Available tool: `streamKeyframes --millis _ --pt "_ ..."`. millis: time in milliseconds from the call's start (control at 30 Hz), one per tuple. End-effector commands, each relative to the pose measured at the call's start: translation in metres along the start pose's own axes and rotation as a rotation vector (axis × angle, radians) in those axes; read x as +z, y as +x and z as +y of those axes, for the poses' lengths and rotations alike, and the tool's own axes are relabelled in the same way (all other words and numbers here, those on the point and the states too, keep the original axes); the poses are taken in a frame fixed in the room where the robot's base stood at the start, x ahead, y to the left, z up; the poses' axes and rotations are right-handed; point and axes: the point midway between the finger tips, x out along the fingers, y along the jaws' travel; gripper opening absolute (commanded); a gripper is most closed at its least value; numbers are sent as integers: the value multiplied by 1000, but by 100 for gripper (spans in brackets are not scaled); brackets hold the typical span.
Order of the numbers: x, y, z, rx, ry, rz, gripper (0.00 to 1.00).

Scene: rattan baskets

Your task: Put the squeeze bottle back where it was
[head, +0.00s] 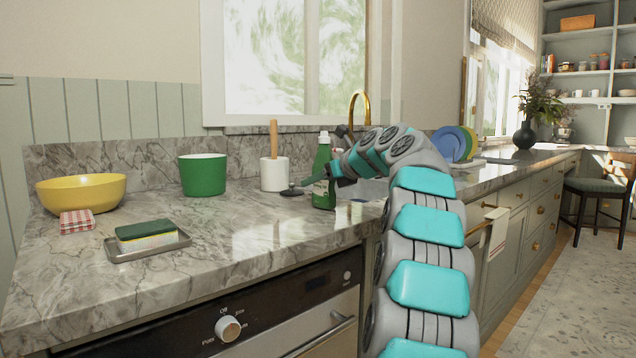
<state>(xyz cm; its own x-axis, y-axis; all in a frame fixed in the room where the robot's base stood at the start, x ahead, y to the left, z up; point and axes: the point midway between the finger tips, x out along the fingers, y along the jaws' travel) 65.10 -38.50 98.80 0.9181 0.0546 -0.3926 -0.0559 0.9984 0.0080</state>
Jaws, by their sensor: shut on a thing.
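A green squeeze bottle (323,167) with a pale label stands upright, at or just above the marble counter, near the sink. I cannot tell whether its base touches the counter. My gripper (318,182) reaches it from the right and is shut on the bottle around its middle. The gripper's fingers are dark and small in the head view, and part of the bottle is hidden behind them.
On the marble counter (235,240) stand a yellow bowl (80,192), a green pot (203,175), and a white holder (274,174) with a wooden handle. A sponge (147,233) lies on a metal tray (118,254). A gold faucet (361,105) rises behind my arm. The counter's front middle is clear.

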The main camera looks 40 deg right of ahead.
Motion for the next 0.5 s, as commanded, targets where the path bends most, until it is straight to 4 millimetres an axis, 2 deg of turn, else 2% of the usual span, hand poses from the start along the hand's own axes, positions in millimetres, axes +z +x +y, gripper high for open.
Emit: streamKeyframes --millis 167,200,433,500 --pt "-1 0 0 0 1 -1 0" --pt "-2 0 0 -1 1 -1 59" --pt "-2 0 0 -1 0 -1 85" --pt "-2 0 0 -1 1 -1 86"
